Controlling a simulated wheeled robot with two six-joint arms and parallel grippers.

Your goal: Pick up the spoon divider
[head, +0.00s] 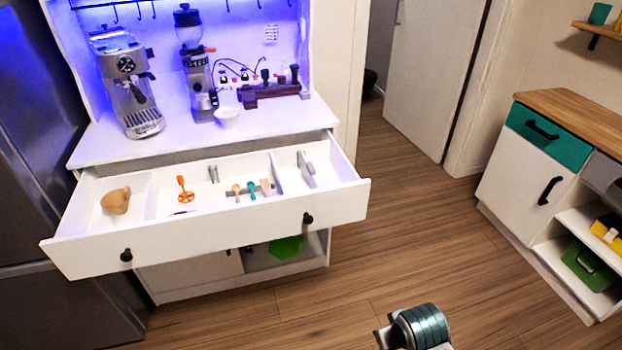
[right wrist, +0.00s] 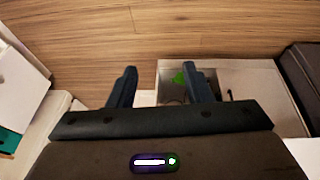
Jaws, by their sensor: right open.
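The white drawer (head: 205,245) is pulled out, and thin upright walls split it into compartments. A grey strip (head: 235,194) lies in the middle compartment with several small tools on or beside it, brown, teal and tan. A grey upright piece (head: 306,169) stands in the right compartment. I cannot tell which of these is the spoon divider. My right gripper (right wrist: 162,86) is open and empty in the right wrist view, with floor and part of a white cabinet beyond its fingers. My left gripper is in neither view.
An orange tool (head: 185,190) and a tan cup-like piece (head: 116,201) lie further left in the drawer. An espresso machine (head: 126,82), a grinder (head: 199,85) and a white bowl (head: 227,117) stand on the counter above. The wooden floor (head: 400,240) is clear right of the drawer.

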